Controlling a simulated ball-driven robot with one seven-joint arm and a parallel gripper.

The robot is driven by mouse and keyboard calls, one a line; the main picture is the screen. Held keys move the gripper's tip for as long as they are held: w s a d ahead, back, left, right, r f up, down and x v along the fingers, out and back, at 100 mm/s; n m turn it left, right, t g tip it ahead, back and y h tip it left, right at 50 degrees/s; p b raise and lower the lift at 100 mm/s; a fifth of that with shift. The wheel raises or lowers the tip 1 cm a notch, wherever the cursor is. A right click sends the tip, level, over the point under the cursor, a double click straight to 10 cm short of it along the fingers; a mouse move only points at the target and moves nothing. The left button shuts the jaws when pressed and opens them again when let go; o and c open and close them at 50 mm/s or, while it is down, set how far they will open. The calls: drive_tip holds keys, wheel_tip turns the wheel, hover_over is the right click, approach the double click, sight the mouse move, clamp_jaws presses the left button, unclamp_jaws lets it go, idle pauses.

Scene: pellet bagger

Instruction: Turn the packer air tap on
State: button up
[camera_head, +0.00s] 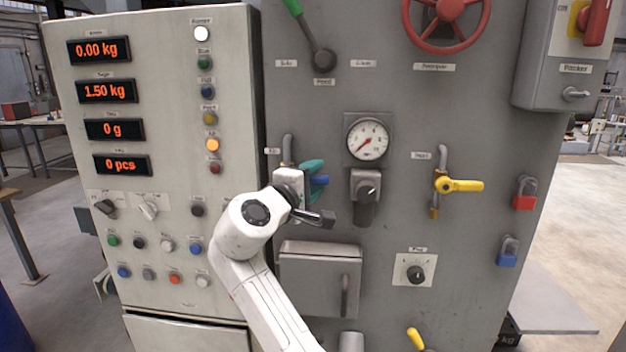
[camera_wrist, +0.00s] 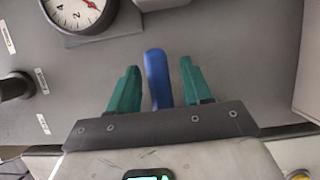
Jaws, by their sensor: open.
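The air tap has a blue lever (camera_head: 320,181) on a vertical grey pipe (camera_head: 288,150), left of the gauge in the head view. The lever points right, across the pipe. My gripper (camera_head: 322,182) is at the tap, with its teal fingers open above and below the lever. In the wrist view the blue lever (camera_wrist: 157,80) stands between the two open fingers (camera_wrist: 159,76), with a gap on each side. My gripper and wrist hide the tap's body and lower pipe.
A pressure gauge (camera_head: 367,139) and a black regulator knob (camera_head: 366,190) are right of the tap. A second tap with a yellow lever (camera_head: 459,185) is farther right. A grey box (camera_head: 320,279) juts out below my gripper. The button panel (camera_head: 165,150) stands left.

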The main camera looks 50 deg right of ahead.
drive_tip(key=shift+c, duration=0.4)
clamp_jaws()
